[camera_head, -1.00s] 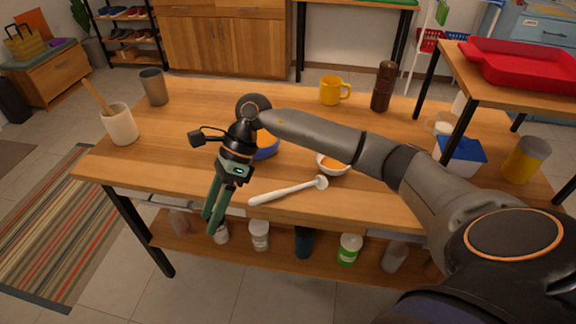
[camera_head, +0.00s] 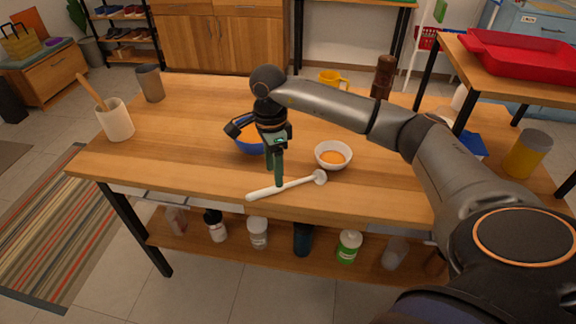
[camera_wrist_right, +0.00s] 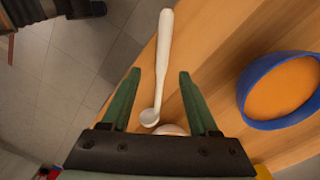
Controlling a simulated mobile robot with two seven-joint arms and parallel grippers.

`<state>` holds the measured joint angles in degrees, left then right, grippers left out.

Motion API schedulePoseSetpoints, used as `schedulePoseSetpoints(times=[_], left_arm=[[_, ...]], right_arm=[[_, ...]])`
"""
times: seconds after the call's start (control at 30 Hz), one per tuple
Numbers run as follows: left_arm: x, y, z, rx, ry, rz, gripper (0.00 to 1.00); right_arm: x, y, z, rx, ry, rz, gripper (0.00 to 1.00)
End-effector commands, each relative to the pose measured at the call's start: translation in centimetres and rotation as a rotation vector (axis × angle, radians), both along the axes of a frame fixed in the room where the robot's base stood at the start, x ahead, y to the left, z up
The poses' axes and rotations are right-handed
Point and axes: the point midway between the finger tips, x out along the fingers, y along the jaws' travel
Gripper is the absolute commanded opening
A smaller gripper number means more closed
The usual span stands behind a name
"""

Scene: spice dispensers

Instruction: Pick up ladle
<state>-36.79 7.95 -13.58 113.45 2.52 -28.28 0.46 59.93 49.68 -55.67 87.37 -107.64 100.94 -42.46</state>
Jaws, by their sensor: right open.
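The white ladle (camera_head: 298,185) lies on the wooden table (camera_head: 200,160) near its front edge, its small round bowl to the right and its handle to the left. My right gripper (camera_head: 274,183) points down over the ladle's handle in the head view. In the right wrist view, the ladle (camera_wrist_right: 163,60) lies between the two green fingers of my open right gripper (camera_wrist_right: 158,88), with a gap on each side. Whether the fingers are level with the handle, I cannot tell. My left gripper is not in view.
A blue bowl (camera_head: 243,147) stands behind my right gripper; it also shows in the right wrist view (camera_wrist_right: 246,88). A white bowl with orange contents (camera_head: 334,164) stands close behind the ladle's head. A utensil pot (camera_head: 116,124) is at the left. Several jars stand on the lower shelf.

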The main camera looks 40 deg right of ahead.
Motion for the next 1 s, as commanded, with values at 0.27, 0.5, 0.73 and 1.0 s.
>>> schedulePoseSetpoints(times=[0.27,0.5,0.73,1.0], left_arm=[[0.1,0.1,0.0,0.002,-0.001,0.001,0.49],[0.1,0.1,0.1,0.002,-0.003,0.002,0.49],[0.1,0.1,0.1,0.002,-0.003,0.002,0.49],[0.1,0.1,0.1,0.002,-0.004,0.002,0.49]], right_arm=[[0.0,-0.4,-4.0,0.001,0.004,-0.001,0.61],[0.0,-0.4,-5.0,0.001,0.0,0.0,0.61],[0.0,-0.3,-5.0,0.001,0.0,0.0,0.48],[0.0,-0.3,-5.0,0.001,0.001,0.0,0.18]])
